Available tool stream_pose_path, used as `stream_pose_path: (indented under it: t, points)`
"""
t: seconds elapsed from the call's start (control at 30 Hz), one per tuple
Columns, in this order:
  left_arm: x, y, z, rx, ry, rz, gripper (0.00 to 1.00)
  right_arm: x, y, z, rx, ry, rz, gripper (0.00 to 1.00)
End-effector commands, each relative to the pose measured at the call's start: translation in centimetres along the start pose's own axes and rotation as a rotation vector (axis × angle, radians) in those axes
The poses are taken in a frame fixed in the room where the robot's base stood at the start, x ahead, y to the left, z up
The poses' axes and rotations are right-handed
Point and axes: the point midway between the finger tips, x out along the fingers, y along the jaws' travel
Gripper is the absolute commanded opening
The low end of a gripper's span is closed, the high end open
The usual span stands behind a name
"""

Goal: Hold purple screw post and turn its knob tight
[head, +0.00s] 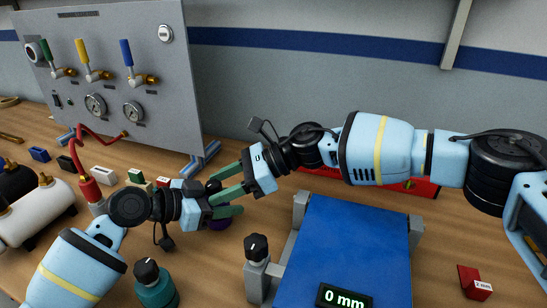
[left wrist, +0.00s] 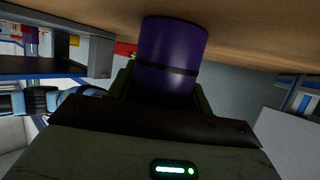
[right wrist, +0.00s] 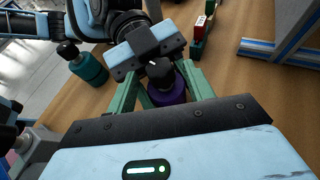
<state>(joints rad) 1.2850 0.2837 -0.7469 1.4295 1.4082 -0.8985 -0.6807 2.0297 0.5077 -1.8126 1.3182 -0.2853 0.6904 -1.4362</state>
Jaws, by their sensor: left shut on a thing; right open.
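The purple screw post (right wrist: 170,93) stands on the wooden bench; its black knob (right wrist: 160,73) with a white mark faces up in the right wrist view. My left gripper (head: 226,205) is shut on the post's purple body, which fills the upper middle of the left wrist view (left wrist: 172,55). My right gripper (right wrist: 158,80) is open above the post, its green fingers on either side of the knob with gaps visible. In the head view the grippers hide most of the post; a bit of purple (head: 222,223) shows below them. Finger contact with the knob is not visible.
A teal post (head: 157,290) with a black knob stands at front. A blue-topped stand (head: 350,245) reading 0 mm, with a grey knobbed post (head: 258,268), is to the right. A gauge panel (head: 110,75) and small coloured blocks (head: 103,175) are behind left.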

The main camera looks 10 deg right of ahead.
Motion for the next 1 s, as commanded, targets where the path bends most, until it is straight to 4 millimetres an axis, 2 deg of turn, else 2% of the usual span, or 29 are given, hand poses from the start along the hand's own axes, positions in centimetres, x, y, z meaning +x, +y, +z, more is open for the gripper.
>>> stream_pose_path:
  t: [0.13, 0.7, 1.0]
  points:
    - [0.0, 0.0, 0.0, 0.0, 0.0, 0.0, 0.12, -0.6, -0.4, 0.2, -0.034, -0.007, 0.065, 0.52]
    - [0.0, 0.0, 0.0, 0.001, 0.0, 0.0, 0.12, -10.1, -0.9, 0.1, -0.03, -0.008, 0.058, 0.52]
    - [0.0, 0.0, 0.0, 0.001, 0.0, 0.0, 0.12, -12.1, -1.0, 0.1, -0.03, -0.006, 0.06, 0.52]
